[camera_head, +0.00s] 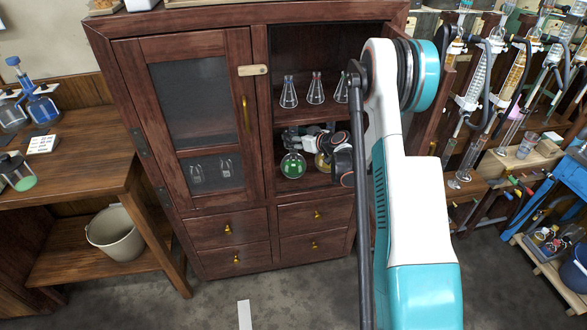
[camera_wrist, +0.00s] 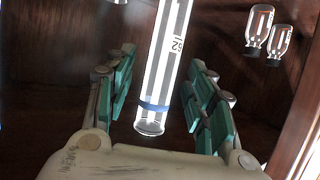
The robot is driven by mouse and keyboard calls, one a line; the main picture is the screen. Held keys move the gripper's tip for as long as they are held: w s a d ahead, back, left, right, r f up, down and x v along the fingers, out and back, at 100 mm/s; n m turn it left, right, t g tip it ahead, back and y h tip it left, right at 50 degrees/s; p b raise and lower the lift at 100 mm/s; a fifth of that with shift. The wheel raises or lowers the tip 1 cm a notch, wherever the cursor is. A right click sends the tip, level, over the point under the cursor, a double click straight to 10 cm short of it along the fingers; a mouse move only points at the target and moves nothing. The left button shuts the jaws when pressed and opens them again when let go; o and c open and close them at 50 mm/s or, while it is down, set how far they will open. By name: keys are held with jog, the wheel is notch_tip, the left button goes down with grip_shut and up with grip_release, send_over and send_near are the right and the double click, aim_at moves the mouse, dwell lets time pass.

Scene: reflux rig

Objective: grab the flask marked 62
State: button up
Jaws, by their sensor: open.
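In the wrist view, a clear glass neck or tube marked 62 (camera_wrist: 167,62) with a blue band near its end lies between the two finger pads of my gripper (camera_wrist: 160,95). The picture appears upside down there. The fingers are spread, with a gap on both sides of the glass. In the head view, my gripper (camera_head: 318,138) is inside the cabinet's lower right compartment, partly hidden by my arm. Round flasks with green liquid (camera_head: 293,167) and yellow liquid (camera_head: 322,163) stand there. I cannot tell in that view which flask is marked 62.
The wooden cabinet (camera_head: 190,130) has its right side open. Conical flasks (camera_head: 315,88) stand on the shelf above my gripper. Small bottles (camera_head: 197,174) are behind the left glass door; two bottles (camera_wrist: 259,28) also show at upper right in the wrist view.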

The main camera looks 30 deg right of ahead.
jog(key=shift+x, duration=0.9)
grip_shut()
